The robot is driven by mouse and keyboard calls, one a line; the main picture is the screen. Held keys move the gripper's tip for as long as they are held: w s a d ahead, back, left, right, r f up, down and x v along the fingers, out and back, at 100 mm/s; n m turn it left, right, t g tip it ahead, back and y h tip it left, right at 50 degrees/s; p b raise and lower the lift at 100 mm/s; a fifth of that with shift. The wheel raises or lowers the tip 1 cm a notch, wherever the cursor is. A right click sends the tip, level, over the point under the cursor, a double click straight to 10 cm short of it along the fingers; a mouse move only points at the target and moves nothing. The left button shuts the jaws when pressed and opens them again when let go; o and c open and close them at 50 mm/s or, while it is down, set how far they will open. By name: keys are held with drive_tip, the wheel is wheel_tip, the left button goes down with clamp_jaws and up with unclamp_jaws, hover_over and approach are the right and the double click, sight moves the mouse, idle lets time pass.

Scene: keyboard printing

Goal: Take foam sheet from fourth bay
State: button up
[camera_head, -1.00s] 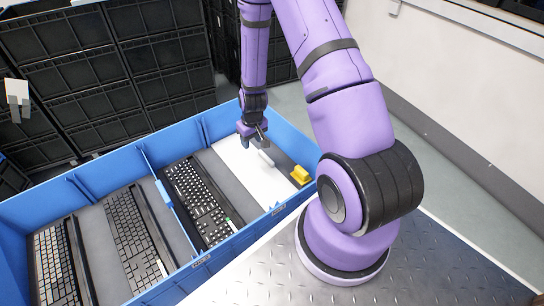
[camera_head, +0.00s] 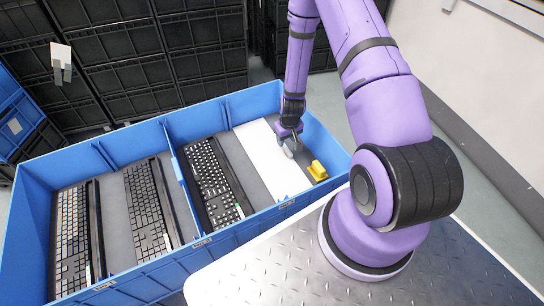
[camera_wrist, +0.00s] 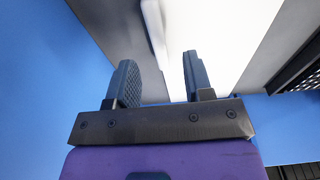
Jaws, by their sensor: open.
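The white foam sheet (camera_head: 266,158) lies flat in the far right part of the blue bin, beside a black keyboard. In the wrist view the sheet (camera_wrist: 205,30) shows as a bright surface beyond my fingers. A narrow raised white strip (camera_wrist: 155,35) stands at its edge, seen between the two fingers and ahead of them.
The blue bin (camera_head: 150,262) also holds several keyboards, the nearest to the sheet being black (camera_head: 208,178). A yellow block (camera_head: 317,171) sits right of the sheet. Black crates (camera_head: 110,70) are stacked behind. A metal-topped surface (camera_head: 300,245) lies in front.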

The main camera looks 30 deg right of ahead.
sight(286, 147)
drive_tip(key=shift+w+d+f, duration=0.1)
drive_tip(key=shift+w+f, duration=0.1)
drive_tip(key=shift+f, duration=1)
drive_tip(key=shift+w+d+f, duration=0.1)
drive_tip(key=shift+w+f, duration=0.05)
drive_tip(key=shift+f, duration=1.05)
clamp_jaws()
